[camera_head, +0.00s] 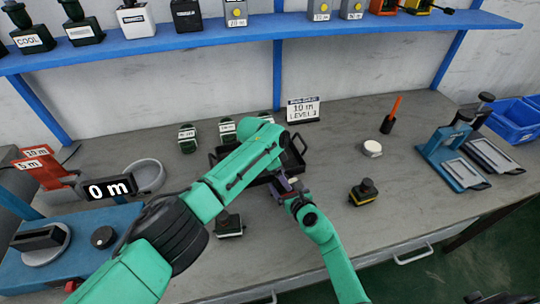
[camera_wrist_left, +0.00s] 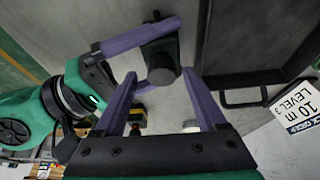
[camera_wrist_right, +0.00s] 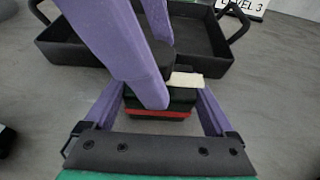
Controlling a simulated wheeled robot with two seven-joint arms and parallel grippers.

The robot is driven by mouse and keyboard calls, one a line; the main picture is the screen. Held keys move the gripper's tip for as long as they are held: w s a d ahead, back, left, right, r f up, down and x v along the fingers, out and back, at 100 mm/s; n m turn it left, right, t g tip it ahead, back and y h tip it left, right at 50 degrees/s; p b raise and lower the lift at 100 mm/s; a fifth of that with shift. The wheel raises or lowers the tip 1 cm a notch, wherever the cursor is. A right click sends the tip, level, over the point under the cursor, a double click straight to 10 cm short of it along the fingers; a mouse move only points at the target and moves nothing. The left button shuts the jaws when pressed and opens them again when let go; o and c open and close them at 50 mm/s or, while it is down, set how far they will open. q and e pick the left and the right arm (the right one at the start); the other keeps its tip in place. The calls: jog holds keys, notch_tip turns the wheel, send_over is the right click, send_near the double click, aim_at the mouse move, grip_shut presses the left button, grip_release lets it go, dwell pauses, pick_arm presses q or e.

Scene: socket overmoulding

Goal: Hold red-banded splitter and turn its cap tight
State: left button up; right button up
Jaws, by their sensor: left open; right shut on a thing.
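The red-banded splitter is a dark green block with a red band and black cap, best seen in the right wrist view (camera_wrist_right: 158,114). My right gripper (camera_wrist_right: 160,112) is shut on its body. In the left wrist view the splitter (camera_wrist_left: 160,47) is in the right gripper's purple fingers, its round cap (camera_wrist_left: 162,70) facing me. My left gripper (camera_wrist_left: 160,78) is open, with a fingertip on each side of the cap. In the head view both grippers meet at the black tray's near side, left gripper (camera_head: 285,183) and right gripper (camera_head: 296,198), largely hiding the splitter.
A black tray (camera_head: 299,155) lies behind the grippers, with a "10 m LEVEL 3" sign (camera_head: 303,110) behind it. A yellow-banded splitter (camera_head: 363,193) stands to the right, another unit (camera_head: 229,226) to the left. A blue press (camera_head: 447,165) is far right. The bench's front right is clear.

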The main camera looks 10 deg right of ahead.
pick_arm(q)
jog(key=shift+w+a+r+n+t, duration=0.1)
jog(key=shift+w+a+n+t, duration=0.15)
jog(key=shift+n, duration=0.35)
jog(key=shift+n+t, duration=0.25)
jog(key=shift+n, duration=0.35)
jog(key=n, duration=0.2)
jog(key=n+t+y, duration=0.1)
jog(key=n, duration=0.1)
jog(key=shift+s+t, duration=0.2)
jog(key=shift+t, duration=0.1)
jog(key=n+t, duration=0.1)
jog(key=n, duration=0.2)
jog(key=shift+d+r+y, duration=0.1)
jog(key=shift+d+y, duration=0.05)
jog(key=shift+y, duration=0.15)
jog(key=v, duration=1.2)
jog(key=w+n+g, duration=0.1)
jog(key=n, duration=0.7)
jog(key=w+a+n+g+h, duration=0.1)
jog(key=n, duration=0.8)
jog(key=w+a+n+g, duration=0.1)
jog(key=w+n, duration=0.1)
jog(key=n, duration=0.6)
jog(key=shift+w+a+r+n+g+h, duration=0.1)
jog(key=shift+n+g+h, duration=0.2)
jog(key=shift+g, duration=0.1)
